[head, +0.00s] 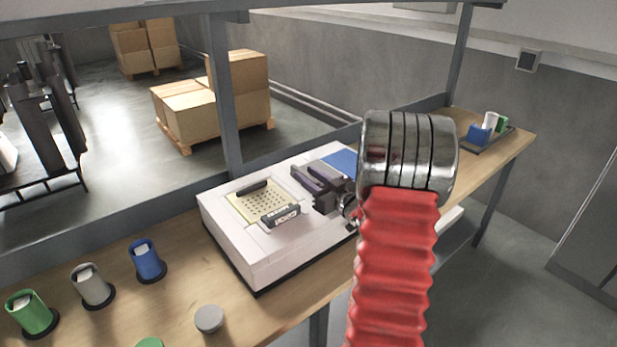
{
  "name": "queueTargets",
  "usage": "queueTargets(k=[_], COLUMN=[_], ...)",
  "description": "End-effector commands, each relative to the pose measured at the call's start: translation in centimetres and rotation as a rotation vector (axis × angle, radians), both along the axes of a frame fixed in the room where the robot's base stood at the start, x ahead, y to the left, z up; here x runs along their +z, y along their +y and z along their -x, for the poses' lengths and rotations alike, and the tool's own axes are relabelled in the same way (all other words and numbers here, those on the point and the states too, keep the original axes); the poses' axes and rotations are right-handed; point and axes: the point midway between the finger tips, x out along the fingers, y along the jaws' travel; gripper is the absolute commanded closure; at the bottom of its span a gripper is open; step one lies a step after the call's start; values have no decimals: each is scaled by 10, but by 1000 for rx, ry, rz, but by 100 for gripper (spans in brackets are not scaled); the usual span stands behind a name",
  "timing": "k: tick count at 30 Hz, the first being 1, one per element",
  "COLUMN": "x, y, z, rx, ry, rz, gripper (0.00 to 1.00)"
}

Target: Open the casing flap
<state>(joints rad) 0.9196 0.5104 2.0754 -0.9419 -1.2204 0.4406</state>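The casing (262,262) is a low white box on the workbench, in the middle of the head view. Its top has a pale yellow perforated panel (262,205) with a dark bar along its far edge and a dark labelled block (281,215) at its near edge. I cannot tell which part is the flap; no part of the top stands visibly raised. My gripper (304,170) is over the right part of the casing, right of the yellow panel. Its two dark fingers are apart, with nothing visible between them. A blue area (343,160) on the casing shows behind it, partly hidden by my arm.
Green (30,312), grey (92,286) and blue (147,262) cups stand on the wooden bench (190,285) at the left. A grey round lid (209,319) lies in front. A grey post (225,100) rises behind the casing. A tray (490,140) with small items sits at the far right.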

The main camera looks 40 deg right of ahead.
Motion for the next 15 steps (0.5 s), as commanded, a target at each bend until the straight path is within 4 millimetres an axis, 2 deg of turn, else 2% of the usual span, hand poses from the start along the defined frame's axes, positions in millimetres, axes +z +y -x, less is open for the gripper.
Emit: queueTargets(k=[8,15], x=[0,0], y=[0,0], z=[-1,-1], rx=[0,0], ry=[0,0], rz=[0,0], gripper=[69,86])
